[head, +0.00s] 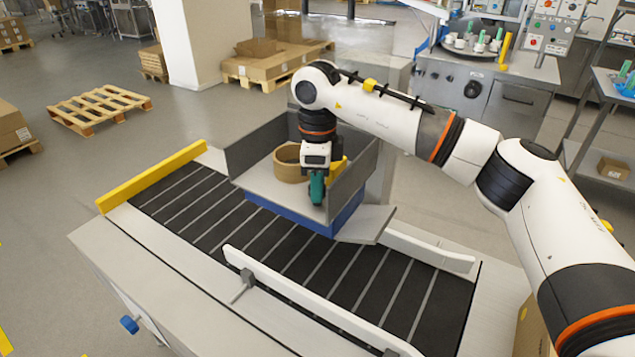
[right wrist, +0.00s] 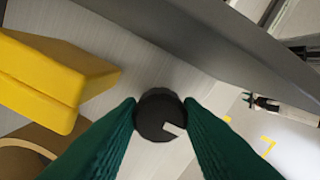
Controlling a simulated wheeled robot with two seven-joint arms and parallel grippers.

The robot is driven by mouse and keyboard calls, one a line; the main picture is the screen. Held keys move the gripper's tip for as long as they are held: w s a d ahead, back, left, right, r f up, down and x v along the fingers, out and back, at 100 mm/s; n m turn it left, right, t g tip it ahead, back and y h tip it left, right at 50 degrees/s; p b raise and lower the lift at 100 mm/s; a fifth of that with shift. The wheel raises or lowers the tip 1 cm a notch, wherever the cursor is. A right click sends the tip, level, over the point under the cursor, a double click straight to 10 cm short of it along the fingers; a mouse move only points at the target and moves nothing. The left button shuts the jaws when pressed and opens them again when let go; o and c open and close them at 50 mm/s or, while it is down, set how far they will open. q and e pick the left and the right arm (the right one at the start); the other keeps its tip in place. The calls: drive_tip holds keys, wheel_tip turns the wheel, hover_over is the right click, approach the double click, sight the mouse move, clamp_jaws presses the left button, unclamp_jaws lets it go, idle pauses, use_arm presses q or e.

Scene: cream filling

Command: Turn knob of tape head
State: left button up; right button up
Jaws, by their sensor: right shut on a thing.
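The tape head (head: 255,179) is a grey-walled unit with a blue lower part, standing over the conveyor. A brown tape roll (head: 290,163) sits in it. The round black knob (right wrist: 159,114), with a pale mark near its lower edge, shows in the right wrist view. My right gripper (head: 317,190) reaches down into the tape head from above. In the right wrist view its green fingers (right wrist: 161,117) are shut on the knob, one on each side. The knob is hidden in the head view. My left gripper is not in view.
A yellow block (right wrist: 62,78) stands close beside the fingers, and a grey side wall (right wrist: 200,40) runs past them. The dark roller conveyor (head: 365,280) has a yellow rail (head: 155,176) and a white rail (head: 310,300). Pallets stand on the floor behind.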

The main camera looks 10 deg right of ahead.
drive_tip(key=shift+r, duration=0.1)
drive_tip(key=o, duration=0.7)
drive_tip(key=shift+r, duration=0.35)
wheel_tip(320, 180, up, 11)
drive_tip(key=shift+r+b, duration=0.15)
drive_tip(key=shift+b, duration=1)
